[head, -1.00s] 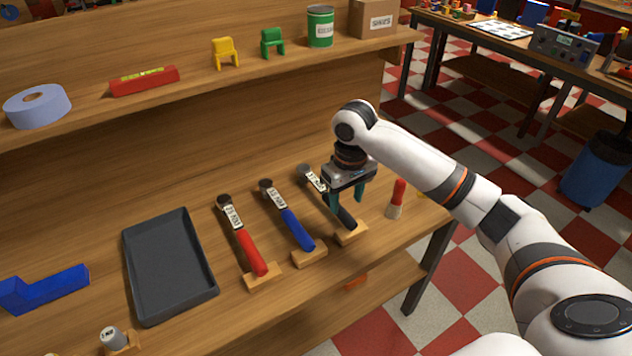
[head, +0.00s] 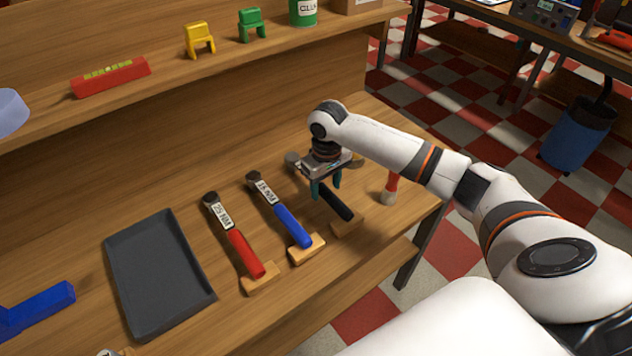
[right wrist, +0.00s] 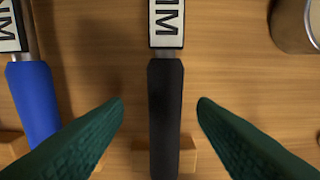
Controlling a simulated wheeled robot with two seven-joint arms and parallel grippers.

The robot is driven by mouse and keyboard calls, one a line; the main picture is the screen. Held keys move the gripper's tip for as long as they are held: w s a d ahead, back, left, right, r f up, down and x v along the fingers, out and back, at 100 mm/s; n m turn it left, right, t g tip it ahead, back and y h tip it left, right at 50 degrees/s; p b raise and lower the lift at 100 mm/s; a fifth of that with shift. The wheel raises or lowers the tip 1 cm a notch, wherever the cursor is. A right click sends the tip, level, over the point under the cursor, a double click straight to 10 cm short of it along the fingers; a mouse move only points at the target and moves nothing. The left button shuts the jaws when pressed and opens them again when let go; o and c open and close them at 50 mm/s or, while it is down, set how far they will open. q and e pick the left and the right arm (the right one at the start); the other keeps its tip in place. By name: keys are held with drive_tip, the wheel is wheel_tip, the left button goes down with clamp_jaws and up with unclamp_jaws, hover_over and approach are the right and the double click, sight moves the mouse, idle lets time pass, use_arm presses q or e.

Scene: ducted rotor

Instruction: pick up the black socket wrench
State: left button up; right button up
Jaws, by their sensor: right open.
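The black socket wrench (head: 338,204) lies on the workbench at the right of a row of three wrenches, its handle end on a small wooden block (head: 347,222). My right gripper (head: 325,188) is over it, pointing down, and partly hides its shaft and label. In the right wrist view the black handle (right wrist: 166,112) runs between the two green fingers of my right gripper (right wrist: 161,106), which are apart with a gap on both sides of the handle. My left gripper is not in view.
A blue-handled wrench (head: 290,226) and a red-handled wrench (head: 243,252) lie to the left, then a dark tray (head: 160,275). A red-handled brush (head: 391,188) stands close on the right. A shelf (head: 200,82) runs behind. A round metal thing (right wrist: 298,22) is at the wrist view's upper right.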

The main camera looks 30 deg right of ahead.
sight(326, 189)
drive_tip(key=f, duration=0.4)
drive_tip(key=shift+w+d, duration=0.2)
drive_tip(key=shift+d, duration=0.05)
drive_tip(key=shift+r, duration=0.1)
clamp_jaws()
